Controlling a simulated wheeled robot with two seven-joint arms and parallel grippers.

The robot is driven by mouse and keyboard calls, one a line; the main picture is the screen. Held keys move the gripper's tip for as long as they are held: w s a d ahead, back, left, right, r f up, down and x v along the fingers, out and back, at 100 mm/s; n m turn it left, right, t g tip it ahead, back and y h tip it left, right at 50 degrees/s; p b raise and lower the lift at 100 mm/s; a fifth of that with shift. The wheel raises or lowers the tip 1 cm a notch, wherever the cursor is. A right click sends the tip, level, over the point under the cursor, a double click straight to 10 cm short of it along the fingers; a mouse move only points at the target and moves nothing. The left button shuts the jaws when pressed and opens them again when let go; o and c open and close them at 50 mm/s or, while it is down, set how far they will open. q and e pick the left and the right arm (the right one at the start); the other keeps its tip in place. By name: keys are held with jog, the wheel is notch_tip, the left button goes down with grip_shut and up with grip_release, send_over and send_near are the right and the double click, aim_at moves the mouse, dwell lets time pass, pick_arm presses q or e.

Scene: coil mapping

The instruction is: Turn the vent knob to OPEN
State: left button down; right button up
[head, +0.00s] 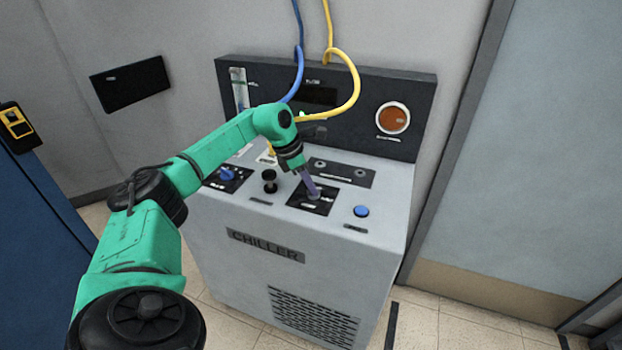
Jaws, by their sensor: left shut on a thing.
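My left gripper (312,192) reaches down onto the top of the grey chiller (245,208). It is shut on a small knob at the middle black plate (323,206), and its fingers mostly hide that knob. The marks on this plate are too small to read, so I cannot tell which way the knob points. A blue knob (227,174) sits on another black plate to the left, apart from the gripper. My right gripper is not in view.
A black post (269,181) stands between the two plates. A round blue button (361,211) is at the right. Behind rise a dark panel with an orange round lamp (393,118), a blue hose (299,65) and a yellow hose (354,80).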

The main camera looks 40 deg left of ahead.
pick_arm(q)
jog(key=m+p, duration=0.1)
jog(key=m+h+p, duration=0.1)
jog(key=m, duration=0.1)
jog(key=shift+w+a+r+m+g, duration=0.1)
jog(key=shift+w+r+m+g, duration=0.1)
jog(key=shift+m+g, duration=0.15)
jog(key=shift+a+f+m+g+h+p, duration=0.1)
jog(key=shift+m+g+h+p, duration=0.4)
jog(key=shift+m, duration=1.25)
jog(key=shift+g, duration=0.25)
jog(key=c, duration=0.9)
grip_release()
jog(key=shift+o, duration=0.2)
